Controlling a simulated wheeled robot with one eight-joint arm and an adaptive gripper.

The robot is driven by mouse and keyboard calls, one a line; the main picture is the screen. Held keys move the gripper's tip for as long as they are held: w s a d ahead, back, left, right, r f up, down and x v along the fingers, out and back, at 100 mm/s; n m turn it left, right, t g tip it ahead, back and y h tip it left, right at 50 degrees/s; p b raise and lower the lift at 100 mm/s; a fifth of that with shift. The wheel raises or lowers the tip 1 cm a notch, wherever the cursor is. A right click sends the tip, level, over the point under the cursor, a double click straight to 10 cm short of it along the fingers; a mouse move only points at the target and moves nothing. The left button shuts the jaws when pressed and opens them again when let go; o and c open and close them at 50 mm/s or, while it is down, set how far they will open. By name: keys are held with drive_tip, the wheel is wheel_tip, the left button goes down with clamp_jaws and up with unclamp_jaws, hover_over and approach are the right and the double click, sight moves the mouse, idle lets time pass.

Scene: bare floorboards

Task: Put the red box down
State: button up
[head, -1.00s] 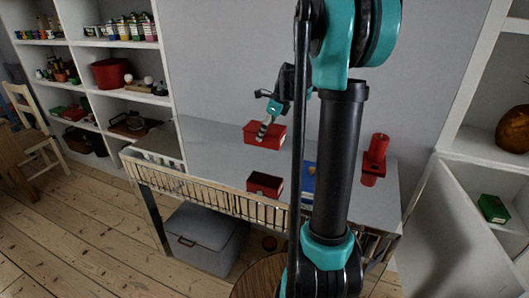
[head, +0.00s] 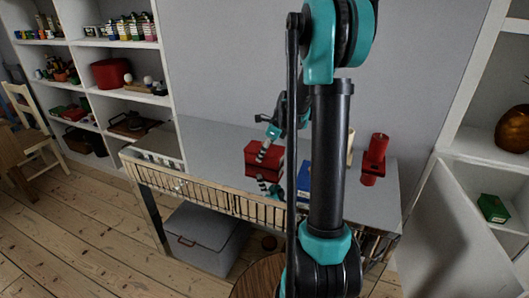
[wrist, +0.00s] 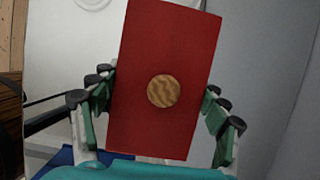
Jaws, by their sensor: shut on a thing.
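The red box (head: 262,153) is low over the grey table top (head: 215,145) in the head view, with a dark red reflection just below it. I cannot tell whether its underside touches the table. In the wrist view the red box (wrist: 160,55) stands between the fingers, slightly tilted, with a round wooden knob on its face. My gripper (wrist: 158,110) is shut on the box, fingers at its two sides. In the head view my gripper (head: 266,145) reaches the box from above; part of it is hidden behind my arm.
A blue item (head: 304,178) lies on the table right of the box, partly behind my arm. A red cylindrical item (head: 376,150) and a beige item (head: 350,148) stand farther right. The table's left part is clear. A slatted rail (head: 215,196) runs along the front edge.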

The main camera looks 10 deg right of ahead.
drive_tip(key=o, duration=1.4)
